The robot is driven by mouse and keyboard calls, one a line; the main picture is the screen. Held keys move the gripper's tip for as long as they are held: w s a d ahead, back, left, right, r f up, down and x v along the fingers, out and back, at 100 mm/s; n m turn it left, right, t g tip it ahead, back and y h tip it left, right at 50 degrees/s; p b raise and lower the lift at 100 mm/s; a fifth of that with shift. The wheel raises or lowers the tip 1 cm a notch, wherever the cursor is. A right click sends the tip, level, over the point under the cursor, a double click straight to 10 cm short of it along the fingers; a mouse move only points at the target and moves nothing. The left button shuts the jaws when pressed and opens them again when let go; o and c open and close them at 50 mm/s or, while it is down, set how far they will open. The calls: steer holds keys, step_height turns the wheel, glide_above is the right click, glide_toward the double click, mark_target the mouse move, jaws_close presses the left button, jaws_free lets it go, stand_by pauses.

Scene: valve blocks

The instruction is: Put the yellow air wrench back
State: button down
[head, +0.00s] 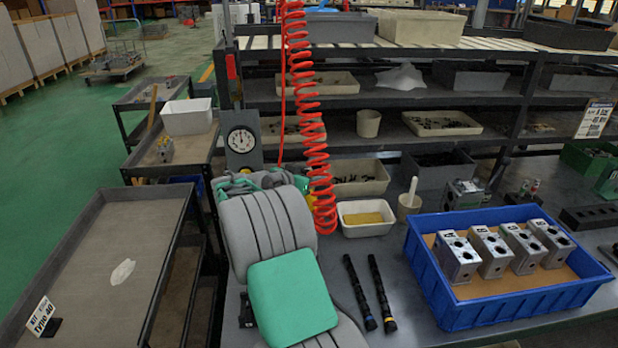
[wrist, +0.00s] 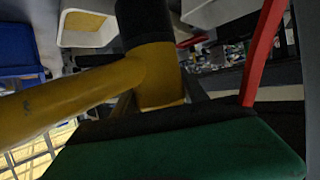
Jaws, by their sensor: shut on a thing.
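The yellow air wrench (wrist: 155,72) fills much of the wrist view, with a black upper part and a long yellow part reaching left. My gripper (wrist: 160,100) is shut on its yellow body. In the head view a little of the yellow wrench (head: 319,184) shows just behind my arm, by the lower coils of the red hose (head: 313,130). My arm hides the rest of the wrench and the gripper there. A red strip of hose (wrist: 264,50) also shows at the right of the wrist view.
A blue crate (head: 500,303) with several metal valve blocks stands on the bench at right. Two black rods (head: 368,290), a small white tray (head: 367,229) and a cup with a brush (head: 409,207) lie nearer my arm. A dial gauge (head: 241,140) stands behind; shelves close the back.

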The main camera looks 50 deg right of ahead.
steer(key=shift+f+b, duration=2.5)
steer(key=shift+b, duration=0.05)
steer(key=c, duration=0.9)
jaws_free()
steer(key=o, duration=0.4)
steer(key=shift+f, duration=0.35)
steer(key=b+v, duration=0.1)
steer(key=v, duration=0.7)
steer(key=shift+r, duration=0.2)
